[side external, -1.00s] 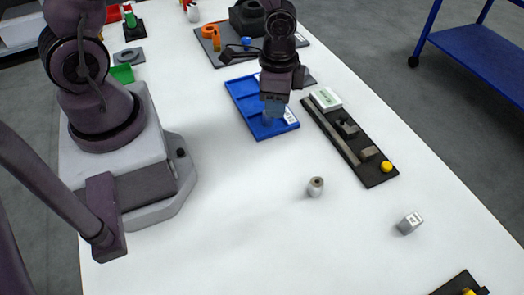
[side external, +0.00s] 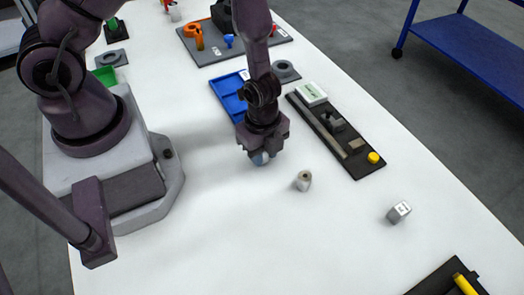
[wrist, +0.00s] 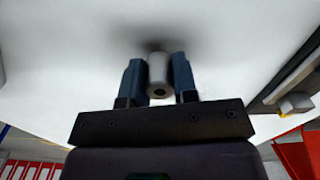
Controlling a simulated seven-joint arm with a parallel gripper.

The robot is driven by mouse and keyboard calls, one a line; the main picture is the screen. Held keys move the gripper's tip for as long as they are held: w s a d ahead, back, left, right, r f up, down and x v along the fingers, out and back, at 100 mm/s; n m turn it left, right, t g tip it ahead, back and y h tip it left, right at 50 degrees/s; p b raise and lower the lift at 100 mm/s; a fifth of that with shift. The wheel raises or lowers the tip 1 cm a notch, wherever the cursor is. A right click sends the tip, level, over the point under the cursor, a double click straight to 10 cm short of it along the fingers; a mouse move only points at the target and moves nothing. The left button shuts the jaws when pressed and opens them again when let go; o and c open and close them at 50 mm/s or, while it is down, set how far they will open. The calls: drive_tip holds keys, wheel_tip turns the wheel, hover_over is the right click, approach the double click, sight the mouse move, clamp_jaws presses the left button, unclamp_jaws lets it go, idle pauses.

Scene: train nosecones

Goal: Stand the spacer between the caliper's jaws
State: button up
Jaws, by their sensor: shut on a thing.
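My gripper (side external: 262,157) is low over the white table, in front of the blue tray. In the wrist view its blue fingers (wrist: 157,80) are shut on a grey cylindrical spacer (wrist: 157,70), whose holed end faces the camera. In the side view the gripper mostly hides it. The caliper appears to be the long black fixture (side external: 364,166) to the right, with a grey rail, dark jaw pieces (side external: 333,122) and a yellow knob (side external: 373,158). The held spacer is away from these jaws; the gap between them is too small to judge.
A similar grey cylinder (side external: 303,181) stands on the table close to my gripper's right. A labelled grey block (side external: 399,212) lies farther right. The blue tray (side external: 226,97) is behind my gripper. Another black fixture (side external: 447,283) is at the near edge. The front middle table is clear.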

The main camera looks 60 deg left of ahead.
drive_tip(key=shift+f, duration=0.25)
drive_tip(key=shift+f, duration=0.15)
drive_tip(key=o, duration=0.9)
drive_tip(key=s+a+r+n+t, duration=0.1)
drive_tip(key=a+r+n, duration=0.1)
drive_tip(key=r, duration=0.7)
drive_tip(key=s+a+r+n+t+y, duration=0.1)
drive_tip(key=a+r+n, duration=0.2)
drive_tip(key=r, duration=0.7)
drive_tip(key=s+a+r+n+t+y, duration=0.1)
drive_tip(key=a+r+n, duration=0.2)
drive_tip(key=r+n, duration=0.3)
drive_tip(key=shift+s+a+r, duration=0.1)
drive_tip(key=shift+s+r, duration=0.05)
drive_tip(key=shift+r, duration=0.9)
drive_tip(key=shift+s+a+r, duration=0.1)
drive_tip(key=shift+r, duration=0.95)
drive_tip(key=shift+o, duration=0.5)
drive_tip(key=s+r+n+t+h, duration=0.2)
drive_tip(key=s+r+n, duration=0.3)
drive_tip(key=shift+d+r+t, duration=0.15)
drive_tip(key=shift+r+t, duration=0.15)
drive_tip(key=shift+r, duration=0.05)
